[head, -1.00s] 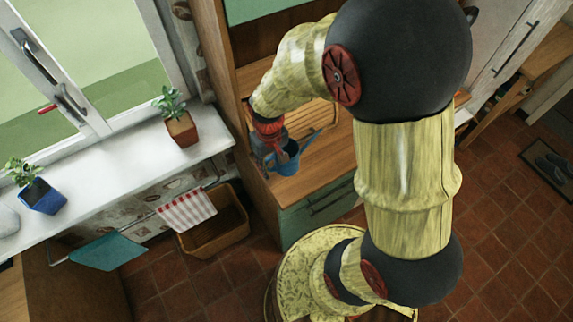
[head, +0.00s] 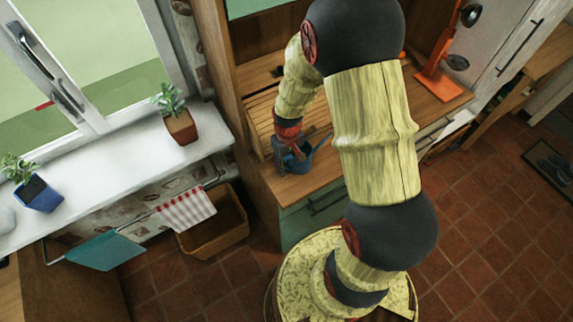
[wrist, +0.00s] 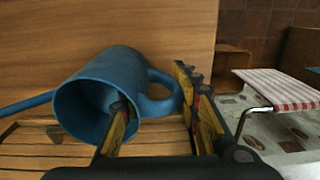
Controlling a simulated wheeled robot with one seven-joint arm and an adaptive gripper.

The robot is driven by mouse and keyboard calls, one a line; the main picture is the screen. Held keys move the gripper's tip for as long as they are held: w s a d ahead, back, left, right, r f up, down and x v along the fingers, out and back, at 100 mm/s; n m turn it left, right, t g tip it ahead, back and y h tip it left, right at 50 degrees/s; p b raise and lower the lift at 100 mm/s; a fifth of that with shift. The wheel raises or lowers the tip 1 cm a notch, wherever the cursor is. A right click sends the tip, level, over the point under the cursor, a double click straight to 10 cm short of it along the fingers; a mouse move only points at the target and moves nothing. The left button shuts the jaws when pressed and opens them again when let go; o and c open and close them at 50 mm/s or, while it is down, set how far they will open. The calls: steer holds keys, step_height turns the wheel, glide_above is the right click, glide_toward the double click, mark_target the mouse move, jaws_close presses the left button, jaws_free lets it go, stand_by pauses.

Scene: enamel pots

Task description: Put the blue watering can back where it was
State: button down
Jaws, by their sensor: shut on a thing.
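The blue watering can (head: 299,161) is at the front left of the wooden counter, its spout pointing right and up in the head view. In the wrist view the can (wrist: 119,75) shows its open mouth, with the spout to the left and the loop handle to the right. My gripper (head: 280,150) is at the can's left side. In the wrist view my gripper (wrist: 152,92) is shut on the can, one finger inside the mouth and the other outside by the handle. I cannot tell whether the can's base touches the counter.
A slatted wooden rack (head: 262,104) lies on the counter (head: 310,178). An orange stand (head: 436,82) is at the counter's right. Potted plants (head: 181,127) stand on the white windowsill at left. A striped towel (head: 186,210) hangs above a brown bin (head: 214,228).

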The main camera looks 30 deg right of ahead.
steer(key=shift+f, duration=0.1)
steer(key=c, duration=1.3)
jaws_free()
steer(key=shift+c, duration=0.2)
